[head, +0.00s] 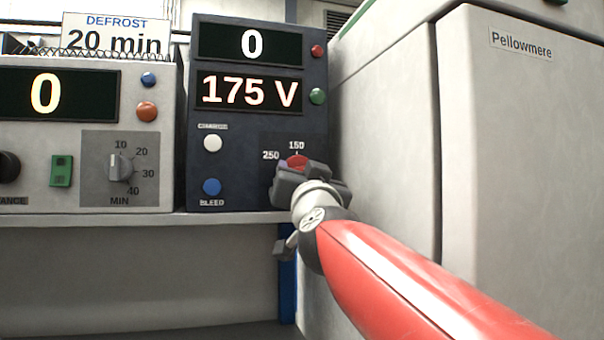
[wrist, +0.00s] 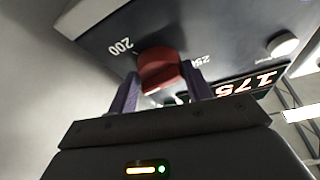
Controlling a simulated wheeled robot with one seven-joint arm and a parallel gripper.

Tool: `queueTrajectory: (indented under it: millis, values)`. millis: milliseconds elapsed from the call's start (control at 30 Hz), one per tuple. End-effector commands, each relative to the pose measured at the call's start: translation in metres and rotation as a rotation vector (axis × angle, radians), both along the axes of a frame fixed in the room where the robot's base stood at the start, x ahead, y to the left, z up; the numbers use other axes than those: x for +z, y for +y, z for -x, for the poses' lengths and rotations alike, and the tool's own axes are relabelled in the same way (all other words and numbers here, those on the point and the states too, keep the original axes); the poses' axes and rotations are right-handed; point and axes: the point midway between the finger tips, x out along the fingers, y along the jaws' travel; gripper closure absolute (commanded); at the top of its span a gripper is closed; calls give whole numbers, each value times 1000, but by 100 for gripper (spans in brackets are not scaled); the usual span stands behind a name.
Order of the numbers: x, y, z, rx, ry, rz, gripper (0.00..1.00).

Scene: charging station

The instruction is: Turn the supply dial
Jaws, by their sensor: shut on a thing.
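The supply dial is a red knob (head: 297,161) low on the right of the dark blue supply unit (head: 230,120). Marks 250 and 150 show around it in the head view. In the wrist view the red dial (wrist: 160,70) sits between my fingers, with the marks 200 and 250 near it. My gripper (wrist: 160,88) is shut on the dial, one finger at each side. In the head view my gripper (head: 300,176) covers most of the dial, so its pointer is hidden. The unit's upper display reads 0 and the lower display (head: 249,92) reads 175 V.
A white charge button (head: 212,143) and a blue bleed button (head: 211,187) are left of the dial. A beige unit (head: 60,140) with a minute dial stands further left. A "DEFROST 20 min" sign (head: 115,35) is above it. A large pale cabinet (head: 520,150) fills the right.

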Motion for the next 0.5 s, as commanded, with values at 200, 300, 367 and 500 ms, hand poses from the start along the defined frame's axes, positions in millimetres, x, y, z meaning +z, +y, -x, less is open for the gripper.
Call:
queueTrajectory:
  millis: [200, 300, 367, 500]
  values:
    - [0, 1, 0, 0, 32, -116, 73]
    - [1, 1, 0, -1, 43, -152, 73]
    - [0, 1, 0, -2, 48, -168, 73]
    - [0, 2, 0, 0, 55, -191, 73]
